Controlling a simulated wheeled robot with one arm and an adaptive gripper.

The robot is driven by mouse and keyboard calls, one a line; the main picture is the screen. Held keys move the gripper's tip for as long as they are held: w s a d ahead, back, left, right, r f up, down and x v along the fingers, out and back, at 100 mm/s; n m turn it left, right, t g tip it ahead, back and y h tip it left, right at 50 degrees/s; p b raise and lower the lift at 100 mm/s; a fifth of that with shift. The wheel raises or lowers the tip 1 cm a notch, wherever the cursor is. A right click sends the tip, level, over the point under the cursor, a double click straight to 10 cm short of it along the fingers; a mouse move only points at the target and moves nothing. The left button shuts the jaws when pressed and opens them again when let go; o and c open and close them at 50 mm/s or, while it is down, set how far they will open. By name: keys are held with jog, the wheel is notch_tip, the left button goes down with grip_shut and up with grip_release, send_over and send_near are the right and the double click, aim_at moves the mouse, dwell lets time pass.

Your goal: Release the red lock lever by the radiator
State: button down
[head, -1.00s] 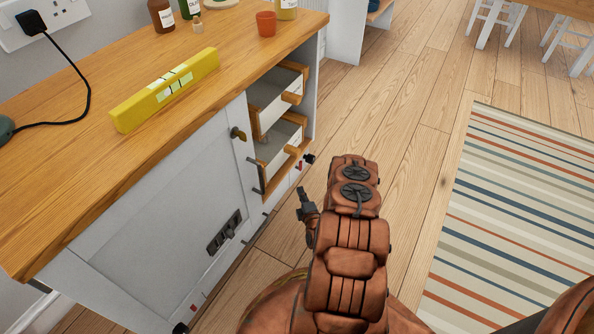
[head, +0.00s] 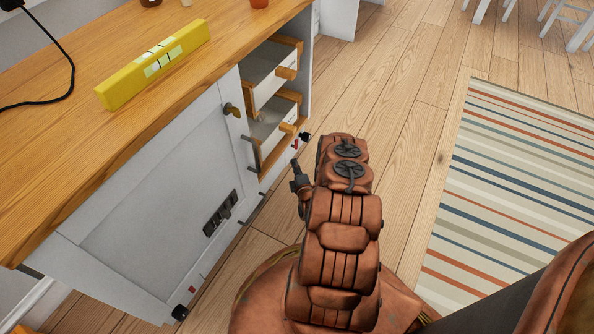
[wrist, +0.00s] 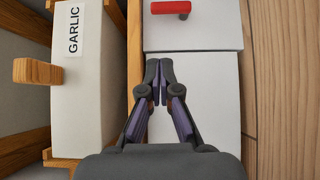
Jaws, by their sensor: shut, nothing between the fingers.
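A red lever (wrist: 170,7) shows at the top of the wrist view. It lies sideways on a white panel (wrist: 195,30), with a dark pivot at its right end. My gripper (wrist: 159,80) is shut and empty in front of the white surface below the lever, apart from it in the picture. In the head view my gripper (head: 296,168) shows only as a dark tip left of my arm, beside the cabinet front. A small red mark (head: 295,146) shows on the cabinet there, and another red mark (head: 192,289) sits low at the front. No radiator is recognisable.
A drawer labelled GARLIC (wrist: 82,70) with a wooden knob (wrist: 37,71) stands out left of my gripper. Open drawers (head: 270,125) jut from the cabinet (head: 140,190). A yellow level (head: 155,65) lies on the worktop.

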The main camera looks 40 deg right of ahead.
aim_at(296, 148)
jog(key=shift+w+d+b, duration=1.5)
jog(key=shift+w+d, duration=1.4)
jog(key=shift+d, duration=0.25)
jog(key=shift+s+d, duration=0.1)
jog(key=shift+r+m+g, duration=0.1)
jog(key=shift+m+g, duration=0.3)
jog(key=shift+m, duration=0.1)
